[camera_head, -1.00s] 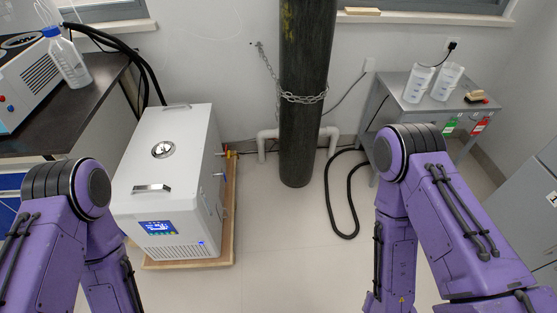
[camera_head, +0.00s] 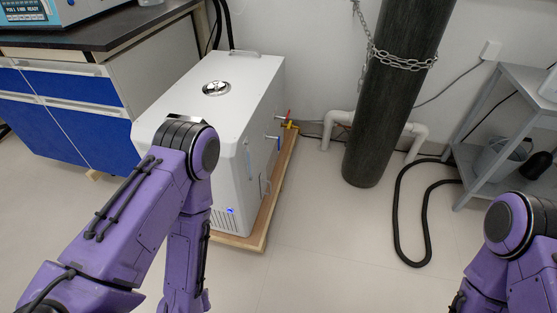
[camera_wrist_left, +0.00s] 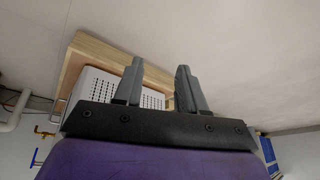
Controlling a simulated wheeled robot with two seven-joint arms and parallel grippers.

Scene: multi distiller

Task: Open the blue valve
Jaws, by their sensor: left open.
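The blue valve handle (camera_head: 279,144) is a small blue lever on the right side of the white chiller box (camera_head: 215,95), below a red handle (camera_head: 289,115) and a brass fitting (camera_head: 290,125). In the left wrist view a blue part (camera_wrist_left: 35,158) and a brass piece (camera_wrist_left: 44,133) show at the left edge, well away from the fingers. My left gripper (camera_wrist_left: 160,70) is open and empty, its two grey fingers apart, with the box's vent grille behind. In the head view the left gripper is hidden. My right gripper is out of view.
The box stands on a wooden base (camera_head: 254,242). A dark gas cylinder (camera_head: 385,120), white pipes (camera_head: 337,117) and a black hose (camera_head: 398,225) are to its right. A grey shelf (camera_head: 495,150) stands further right. Floor between base and hose is clear.

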